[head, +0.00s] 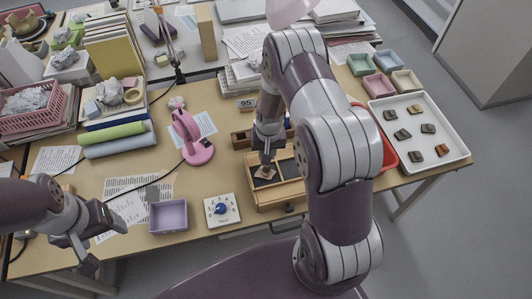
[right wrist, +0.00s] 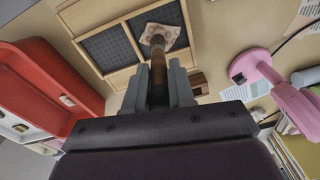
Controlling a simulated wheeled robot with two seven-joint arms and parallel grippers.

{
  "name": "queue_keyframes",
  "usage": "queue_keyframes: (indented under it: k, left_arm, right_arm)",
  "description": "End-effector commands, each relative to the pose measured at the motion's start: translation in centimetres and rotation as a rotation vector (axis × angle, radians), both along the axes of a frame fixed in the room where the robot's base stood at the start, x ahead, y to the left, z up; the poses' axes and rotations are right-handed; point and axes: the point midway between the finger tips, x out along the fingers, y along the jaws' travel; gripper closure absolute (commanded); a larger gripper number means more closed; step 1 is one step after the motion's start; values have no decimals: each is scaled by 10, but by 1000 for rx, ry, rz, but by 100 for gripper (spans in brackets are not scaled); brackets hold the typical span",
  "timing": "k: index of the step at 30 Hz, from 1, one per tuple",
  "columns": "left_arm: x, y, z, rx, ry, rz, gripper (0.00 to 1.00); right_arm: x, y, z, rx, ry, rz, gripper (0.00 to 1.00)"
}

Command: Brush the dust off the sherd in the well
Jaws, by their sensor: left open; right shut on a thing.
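My right gripper (right wrist: 158,78) is shut on a brush (right wrist: 158,64) with a brown handle, pointing down at the sherd. In the head view the right gripper (head: 268,155) is over the wooden tray (head: 284,198). A pale pinkish sherd (right wrist: 170,33) lies in a dark-floored well of that tray; it also shows in the head view (head: 264,174). The brush tip overlaps the sherd in the wrist view; I cannot tell whether they touch. Dust is too fine to make out. My left gripper (head: 92,240) is open and empty at the table's front left.
A lilac tray (head: 168,216) and a white dial box (head: 222,210) stand left of the wooden tray. A pink lamp (head: 192,138) stands behind them. A red tray (head: 389,154) and a white tray (head: 452,153) with several dark sherds are at right.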

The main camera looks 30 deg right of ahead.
Motion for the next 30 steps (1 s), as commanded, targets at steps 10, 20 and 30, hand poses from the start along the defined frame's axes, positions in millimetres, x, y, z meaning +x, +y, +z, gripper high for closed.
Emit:
queue_keyframes:
  k: [10, 20, 30]
  left_arm:
    - [0, 0, 5, 0, 0, 0, 25]
    - [0, 0, 1, 0, 0, 0, 25]
    - [0, 0, 3, 0, 0, 0, 25]
  right_arm:
    - [-8, 10, 1, 0, 0, 1, 100]
    - [3, -3, 2, 0, -1, 0, 100]
    - [-5, 6, 0, 0, -3, -1, 100]
